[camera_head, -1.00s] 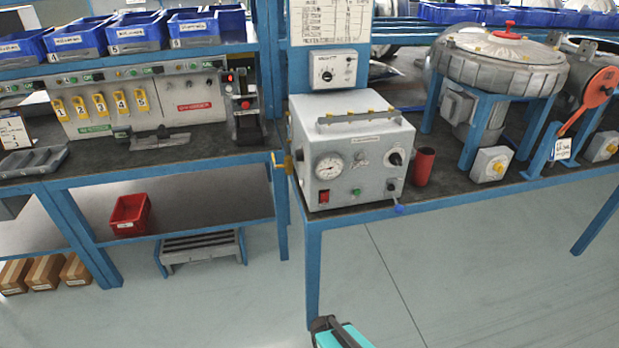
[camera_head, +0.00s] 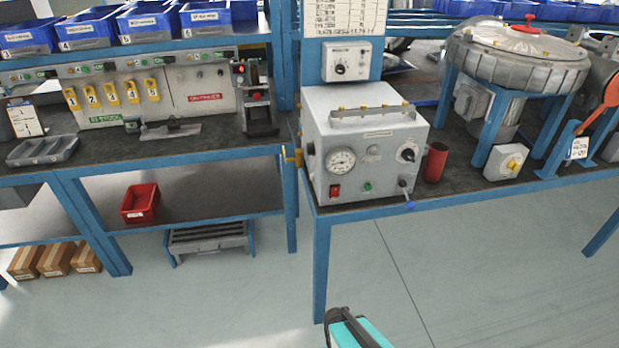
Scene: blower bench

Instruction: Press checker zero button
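The checker (camera_head: 368,150) is a grey box on the front left part of the right bench. Its front panel has a round dial gauge (camera_head: 340,160), a red switch (camera_head: 335,191), a green button (camera_head: 367,187), a black knob (camera_head: 408,154) and a lever with a blue tip (camera_head: 408,200). The panel labels are too small to read, so I cannot tell which control is the zero button. A teal and black part of mine shows at the bottom centre, well below the checker. My gripper's fingers are not visible.
A red cup (camera_head: 435,162) stands right of the checker. A yellow fitting (camera_head: 293,157) sticks out at its left. The left bench (camera_head: 110,151) carries a panel with several yellow tags and a grey tray (camera_head: 42,150).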

